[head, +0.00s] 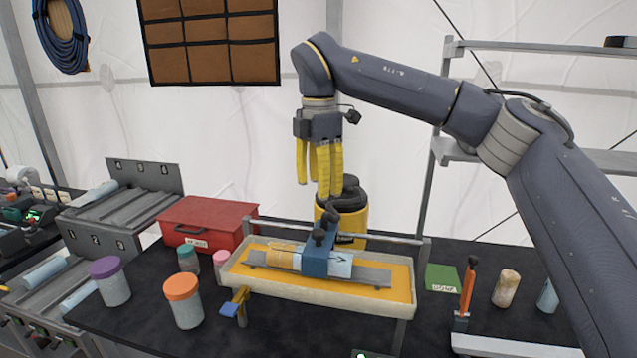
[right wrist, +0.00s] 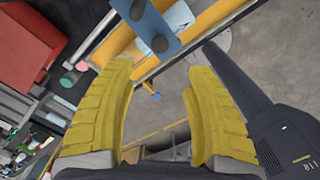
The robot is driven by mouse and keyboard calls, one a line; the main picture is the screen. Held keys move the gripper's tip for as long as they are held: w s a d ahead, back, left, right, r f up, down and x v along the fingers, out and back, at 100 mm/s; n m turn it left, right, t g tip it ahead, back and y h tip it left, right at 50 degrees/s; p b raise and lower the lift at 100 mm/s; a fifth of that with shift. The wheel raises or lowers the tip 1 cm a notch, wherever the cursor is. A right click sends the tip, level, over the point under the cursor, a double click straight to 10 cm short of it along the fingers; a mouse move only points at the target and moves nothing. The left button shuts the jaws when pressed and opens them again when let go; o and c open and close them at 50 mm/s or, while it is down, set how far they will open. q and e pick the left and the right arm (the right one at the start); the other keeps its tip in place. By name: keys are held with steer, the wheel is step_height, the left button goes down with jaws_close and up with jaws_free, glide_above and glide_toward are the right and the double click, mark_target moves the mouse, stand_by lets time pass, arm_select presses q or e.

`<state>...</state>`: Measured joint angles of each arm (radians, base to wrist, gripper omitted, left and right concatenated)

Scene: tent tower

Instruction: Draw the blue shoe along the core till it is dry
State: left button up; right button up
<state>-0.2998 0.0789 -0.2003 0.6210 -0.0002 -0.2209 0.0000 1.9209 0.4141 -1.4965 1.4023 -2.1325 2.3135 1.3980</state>
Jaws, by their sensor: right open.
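The blue shoe (head: 317,262), a block with dark knobs on top, sits across the core (head: 285,253) in the yellow-lined tray (head: 275,283). The core is tan on the left of the shoe and pale with dark marks on the right; whether it is wet is unclear. My right gripper (head: 320,190) is open and empty, its yellow fingers pointing down above and behind the shoe. In the right wrist view, the open fingers (right wrist: 160,68) frame empty space, with the shoe (right wrist: 145,22) and pale core (right wrist: 178,17) beyond them. My left gripper is out of view.
A yellow-and-black canister (head: 347,222) stands behind the tray, and a metal rail runs along its back. A red box (head: 207,220) and lidded jars (head: 183,302) are at left. A green box (head: 441,278) and an orange-handled tool (head: 467,290) are at right.

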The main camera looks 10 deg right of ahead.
stand_by(0.3)
step_height(320, 180, up, 5)
steer(key=n, duration=1.3)
glide_above(319, 231)
step_height(319, 231, down, 17)
steer(key=shift+s+a+r, duration=0.1)
stand_by(0.4)
jaws_close()
stand_by(0.5)
